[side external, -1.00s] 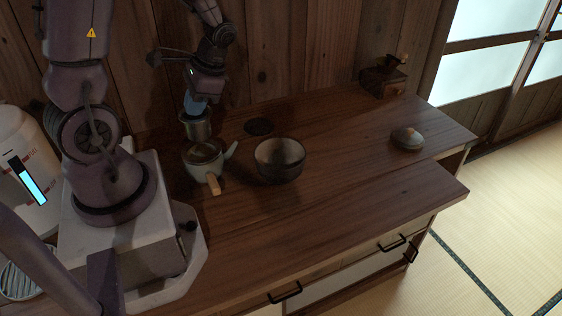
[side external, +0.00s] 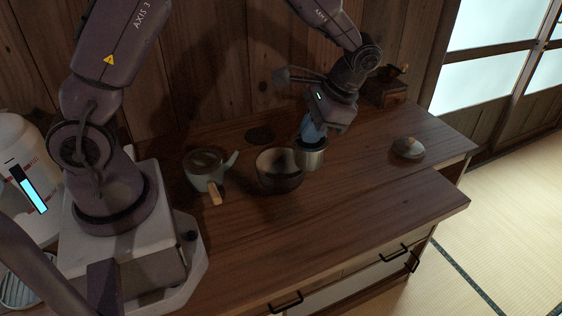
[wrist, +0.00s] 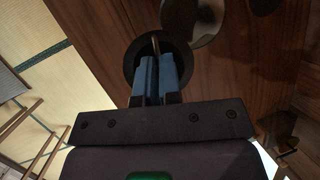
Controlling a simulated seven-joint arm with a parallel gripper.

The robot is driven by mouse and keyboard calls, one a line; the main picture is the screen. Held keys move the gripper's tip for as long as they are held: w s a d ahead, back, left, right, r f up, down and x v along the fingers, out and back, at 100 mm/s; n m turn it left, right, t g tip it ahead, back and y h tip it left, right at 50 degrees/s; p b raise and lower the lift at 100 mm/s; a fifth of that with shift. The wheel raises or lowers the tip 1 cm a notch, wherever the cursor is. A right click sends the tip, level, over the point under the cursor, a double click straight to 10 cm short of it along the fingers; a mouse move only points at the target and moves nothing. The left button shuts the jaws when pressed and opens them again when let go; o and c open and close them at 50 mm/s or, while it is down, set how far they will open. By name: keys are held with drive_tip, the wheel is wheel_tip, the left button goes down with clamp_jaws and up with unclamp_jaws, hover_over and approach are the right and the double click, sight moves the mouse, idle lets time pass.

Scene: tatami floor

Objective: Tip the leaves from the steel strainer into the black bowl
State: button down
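My gripper (side external: 310,132) has blue fingers closed on the steel strainer (side external: 311,159), a shiny cup shape held roughly upright. The black bowl (side external: 279,183) stands on the counter just left of the strainer, which overlaps its right edge in the side view; I cannot tell whether they touch. In the wrist view my gripper (wrist: 156,76) holds a thin part at the dark round strainer (wrist: 133,62). A greyish round shape beside it, probably the bowl (wrist: 203,22), is partly cut off. The leaves cannot be made out.
A dark flat disc (side external: 260,135) lies behind. A round lidded pot or lid (side external: 407,149) sits at right, and a wooden grinder (side external: 387,90) at the back. The front counter (side external: 350,215) is clear.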

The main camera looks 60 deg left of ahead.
drive_tip(key=s+a+f+m+t+y, duration=0.1)
drive_tip(key=a+m+t, duration=0.1)
drive_tip(key=a+m, duration=0.5)
drive_tip(key=s+a+f+m+t+y, duration=0.15)
drive_tip(key=a+m, duration=0.25)
drive_tip(key=a, duration=0.5)
drive_tip(key=s+a+f+m+t+h, duration=0.1)
drive_tip(key=s+a+m+t+h, duration=0.1)
drive_tip(key=s+m+t, duration=0.3)
drive_tip(key=s+m+h, duration=0.1)
drive_tip(key=s+m, duration=0.3)
drive_tip(key=m, duration=0.4)
drive_tip(key=shift+s+a+m+h, duration=0.15)
drive_tip(key=shift+m+h, duration=0.2)
drive_tip(key=shift+m, duration=0.05)
